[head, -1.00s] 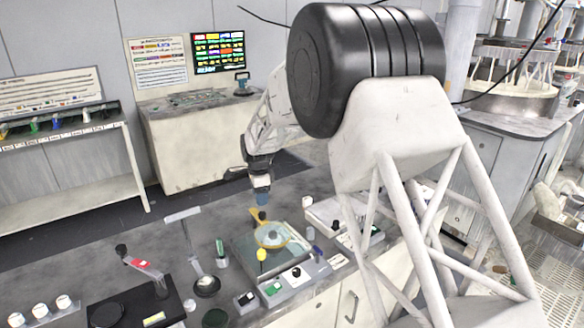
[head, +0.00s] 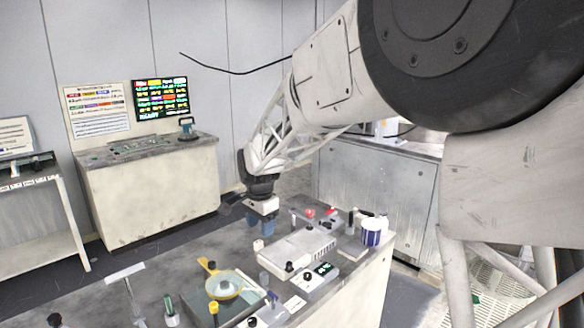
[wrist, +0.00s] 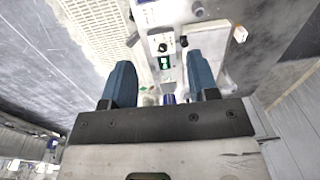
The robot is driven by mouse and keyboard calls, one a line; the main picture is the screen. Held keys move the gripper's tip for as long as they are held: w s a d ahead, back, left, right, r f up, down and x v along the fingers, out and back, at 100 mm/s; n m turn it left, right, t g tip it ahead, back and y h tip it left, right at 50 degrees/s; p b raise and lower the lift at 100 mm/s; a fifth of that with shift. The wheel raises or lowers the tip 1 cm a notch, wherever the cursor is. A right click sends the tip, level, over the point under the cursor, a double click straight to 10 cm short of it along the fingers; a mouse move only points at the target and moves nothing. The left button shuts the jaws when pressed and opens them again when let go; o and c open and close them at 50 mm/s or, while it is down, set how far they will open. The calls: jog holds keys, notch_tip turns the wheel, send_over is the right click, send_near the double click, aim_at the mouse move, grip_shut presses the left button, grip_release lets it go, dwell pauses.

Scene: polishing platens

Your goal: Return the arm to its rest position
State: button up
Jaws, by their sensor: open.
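My gripper (head: 262,226) hangs at the end of my arm above the far part of the workbench (head: 170,262), its blue fingers pointing down. In the wrist view the two blue fingers (wrist: 162,85) stand wide apart with nothing held between them. A white box-shaped device (head: 298,250) with a dark display lies on the bench in front of and to the right of the fingers. My gripper appears to be clear of it.
A yellow-handled round piece (head: 222,285) sits on a platen unit at the front. A blue-and-white cup (head: 372,232) stands near the bench's right edge. A red knob (head: 310,213) is behind the white device. A console (head: 150,180) with a lit screen (head: 160,98) stands at the back left.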

jog(key=s+d+r+n+t, duration=0.15)
jog(key=s+d+r, duration=0.25)
jog(key=s+d, duration=0.55)
jog(key=s+d+r+n+g, duration=0.1)
jog(key=s+d+r+n, duration=0.2)
jog(key=s+d, duration=0.65)
jog(key=s+d+f+n, duration=0.1)
jog(key=s+d, duration=0.1)
jog(key=s, duration=0.5)
jog(key=s+d+f+n+t, duration=0.1)
jog(key=s+d, duration=0.2)
jog(key=s, duration=0.4)
jog(key=s+d+f+n, duration=0.1)
jog(key=s+d+n, duration=0.1)
jog(key=s, duration=0.5)
jog(key=shift+s+d+f, duration=0.2)
jog(key=shift+s+d, duration=0.05)
jog(key=shift+d, duration=0.4)
jog(key=shift+o, duration=0.4)
